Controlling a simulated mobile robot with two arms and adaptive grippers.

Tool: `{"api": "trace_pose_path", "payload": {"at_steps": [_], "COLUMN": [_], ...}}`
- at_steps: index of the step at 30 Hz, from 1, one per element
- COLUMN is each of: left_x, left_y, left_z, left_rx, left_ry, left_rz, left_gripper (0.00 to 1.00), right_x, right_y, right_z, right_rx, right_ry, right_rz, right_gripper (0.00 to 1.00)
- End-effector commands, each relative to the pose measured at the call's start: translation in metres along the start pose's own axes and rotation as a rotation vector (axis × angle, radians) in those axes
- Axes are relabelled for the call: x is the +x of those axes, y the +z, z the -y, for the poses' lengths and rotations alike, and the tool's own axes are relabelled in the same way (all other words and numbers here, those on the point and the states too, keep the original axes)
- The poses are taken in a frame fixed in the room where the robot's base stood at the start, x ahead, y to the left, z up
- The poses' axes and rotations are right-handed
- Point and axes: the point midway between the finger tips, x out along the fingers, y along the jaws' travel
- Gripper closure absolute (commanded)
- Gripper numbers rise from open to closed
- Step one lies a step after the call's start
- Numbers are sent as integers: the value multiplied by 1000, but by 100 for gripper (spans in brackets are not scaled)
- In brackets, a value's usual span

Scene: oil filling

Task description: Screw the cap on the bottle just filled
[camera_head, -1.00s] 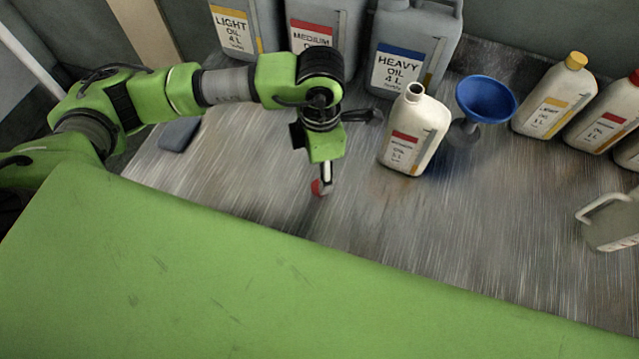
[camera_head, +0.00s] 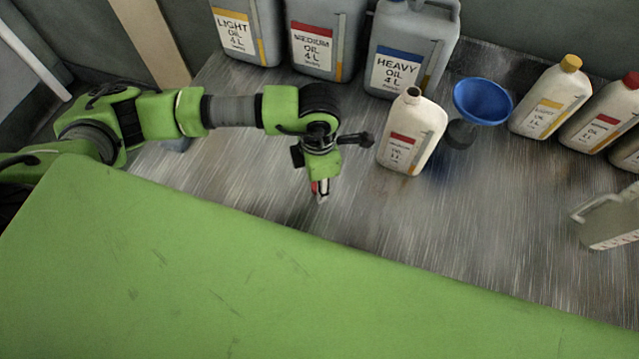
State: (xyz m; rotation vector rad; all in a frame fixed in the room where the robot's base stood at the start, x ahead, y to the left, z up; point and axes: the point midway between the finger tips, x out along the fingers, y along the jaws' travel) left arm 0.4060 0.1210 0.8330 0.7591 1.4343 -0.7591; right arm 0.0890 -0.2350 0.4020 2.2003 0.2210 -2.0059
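The filled bottle (camera_head: 411,134) is white with a red label reading medium oil. It stands upright on the metal table with its dark neck opening uncapped. My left gripper (camera_head: 320,190) points down to the left of the bottle, apart from it. A small red cap (camera_head: 315,187) shows at its fingers, partly hidden by them. I cannot tell whether the fingers are closed on it, or whether the cap touches the table. My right gripper is not in view.
A blue funnel (camera_head: 482,101) stands right of the bottle. Grey canisters of light (camera_head: 246,32), medium (camera_head: 325,40) and heavy oil (camera_head: 408,48) line the back. Capped bottles with yellow (camera_head: 550,100) and red caps (camera_head: 603,116) stand right, above a grey jug (camera_head: 608,222). The table front is clear.

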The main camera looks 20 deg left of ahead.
Motion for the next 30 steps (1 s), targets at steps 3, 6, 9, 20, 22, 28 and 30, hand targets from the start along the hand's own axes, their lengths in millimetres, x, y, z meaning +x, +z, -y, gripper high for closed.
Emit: {"api": "trace_pose_path", "payload": {"at_steps": [3, 6, 9, 20, 22, 28, 30], "left_x": [0, 0, 0, -16, -27, -64, -82], "left_y": [0, 0, 0, 1, 1, 3, 3], "left_z": [0, 0, 0, 0, -1, 30, 45], "left_rx": [0, 0, 0, 0, 2, 8, 9], "left_ry": [0, 0, 0, 1, 3, 2, 2], "left_rz": [0, 0, 0, 3, 5, 8, 8], "left_gripper": [80, 80, 80, 80, 80, 80, 80], "right_x": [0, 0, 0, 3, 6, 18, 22], "right_y": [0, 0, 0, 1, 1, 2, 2], "right_z": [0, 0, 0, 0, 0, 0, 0], "right_rx": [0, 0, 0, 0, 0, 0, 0], "right_ry": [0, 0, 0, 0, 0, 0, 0], "right_rz": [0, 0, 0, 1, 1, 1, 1], "right_gripper": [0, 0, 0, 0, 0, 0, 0]}}
